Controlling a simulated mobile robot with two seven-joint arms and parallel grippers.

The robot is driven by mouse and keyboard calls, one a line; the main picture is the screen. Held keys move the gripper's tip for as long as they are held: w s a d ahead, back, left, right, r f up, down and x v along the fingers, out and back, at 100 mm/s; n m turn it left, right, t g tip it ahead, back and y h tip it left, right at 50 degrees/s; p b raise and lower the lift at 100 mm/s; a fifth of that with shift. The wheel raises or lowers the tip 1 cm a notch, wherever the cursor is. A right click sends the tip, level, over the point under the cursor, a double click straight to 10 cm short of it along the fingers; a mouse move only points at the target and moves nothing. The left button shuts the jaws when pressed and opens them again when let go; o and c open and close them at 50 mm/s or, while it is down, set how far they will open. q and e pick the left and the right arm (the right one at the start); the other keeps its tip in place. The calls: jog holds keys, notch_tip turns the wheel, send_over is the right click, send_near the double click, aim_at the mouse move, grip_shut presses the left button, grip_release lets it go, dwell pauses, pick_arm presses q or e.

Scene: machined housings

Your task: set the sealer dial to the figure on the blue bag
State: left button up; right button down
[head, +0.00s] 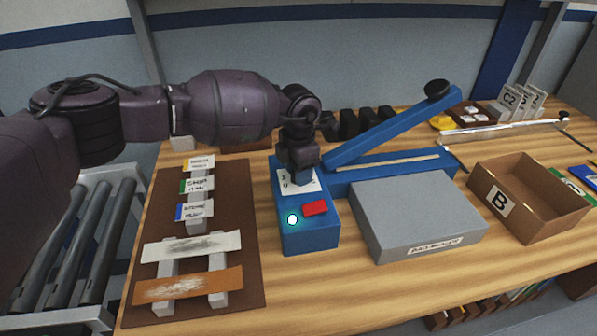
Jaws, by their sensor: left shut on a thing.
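The blue sealer (310,240) stands mid-table, with a white dial plate, a red switch (315,208) and a lit pale green lamp (292,219). Its long blue arm (390,125) is raised, with a black knob at the end. My left gripper (300,176) points down over the dial plate (283,184) and is shut on the sealer dial, which it mostly hides. The dial setting cannot be read. I cannot make out a blue bag for certain; a blue item (582,178) is cut off at the right edge. My right gripper is not in view.
A brown board (225,270) with labelled tags and two strips lies left. Dark upright objects (365,122) stand behind the sealer. Rollers (75,240) run beside the table.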

pick_arm(q)
jog(key=shift+f+m, duration=0.15)
jog(key=shift+m, duration=0.35)
jog(key=m+b, duration=0.1)
jog(key=m, duration=0.2)
jog(key=shift+m+b, duration=0.55)
jog(key=shift+m, duration=0.95)
jog(key=shift+r+m, duration=0.2)
jog(key=shift+m, duration=0.1)
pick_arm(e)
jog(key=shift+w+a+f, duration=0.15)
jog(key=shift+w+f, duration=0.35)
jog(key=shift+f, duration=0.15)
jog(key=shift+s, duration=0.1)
